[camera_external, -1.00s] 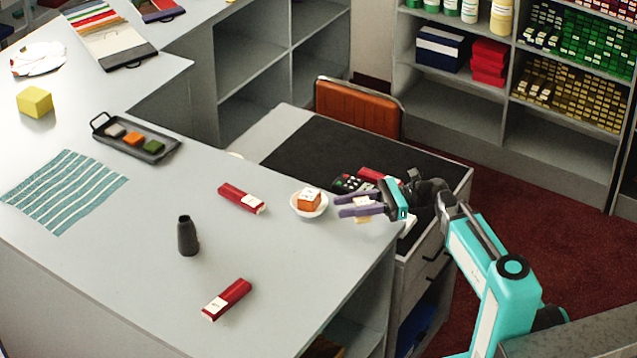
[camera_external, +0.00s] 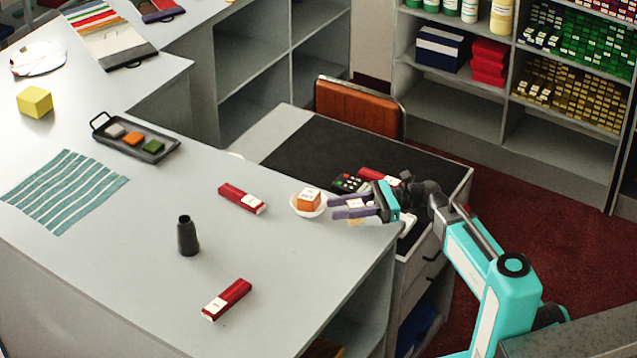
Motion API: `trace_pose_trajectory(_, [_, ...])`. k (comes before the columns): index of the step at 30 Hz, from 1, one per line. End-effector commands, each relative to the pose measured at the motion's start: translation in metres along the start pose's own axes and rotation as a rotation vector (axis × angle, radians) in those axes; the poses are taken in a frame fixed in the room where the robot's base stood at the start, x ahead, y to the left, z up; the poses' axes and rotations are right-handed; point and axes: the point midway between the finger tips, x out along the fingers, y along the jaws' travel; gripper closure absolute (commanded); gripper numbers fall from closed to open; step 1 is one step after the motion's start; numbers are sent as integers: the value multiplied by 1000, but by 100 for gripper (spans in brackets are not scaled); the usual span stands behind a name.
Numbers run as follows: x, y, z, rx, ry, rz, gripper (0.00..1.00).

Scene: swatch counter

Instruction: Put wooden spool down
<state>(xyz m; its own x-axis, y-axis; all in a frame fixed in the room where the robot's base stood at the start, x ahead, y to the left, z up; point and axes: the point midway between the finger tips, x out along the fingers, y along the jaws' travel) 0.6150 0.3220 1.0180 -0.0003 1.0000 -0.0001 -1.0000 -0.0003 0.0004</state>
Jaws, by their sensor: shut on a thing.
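My gripper (camera_external: 333,208) is at the right end of the grey counter, with its purple fingers pointing left. It is shut on the wooden spool (camera_external: 355,203), a small pale tan piece that shows above and below the fingers. The fingers hide the spool's middle. The spool is close over the counter top near its right edge; I cannot tell whether it touches the surface. Just left of the fingertips is a small white bowl (camera_external: 298,210) with an orange block (camera_external: 309,200) in it.
Red boxes (camera_external: 242,198) and (camera_external: 227,299) lie on the counter (camera_external: 130,270), with a dark bottle (camera_external: 188,236) between them. A black tray (camera_external: 165,151) of colored blocks, a striped cloth (camera_external: 66,190) and a yellow cube (camera_external: 35,102) are farther left.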

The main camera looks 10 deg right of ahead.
Motion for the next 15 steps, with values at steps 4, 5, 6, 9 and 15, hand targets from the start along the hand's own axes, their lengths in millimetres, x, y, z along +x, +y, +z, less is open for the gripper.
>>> trace_pose_trajectory(4, [0,0,-11,1,0,0,90])
trace_pose_trajectory(5, [0,0,-12,0,-1,0,90])
trace_pose_trajectory(6, [0,0,-13,0,-1,0,90])
trace_pose_trajectory(9, [0,0,-14,0,-1,0,90])
trace_pose_trajectory(15, [0,0,-14,0,0,0,90])
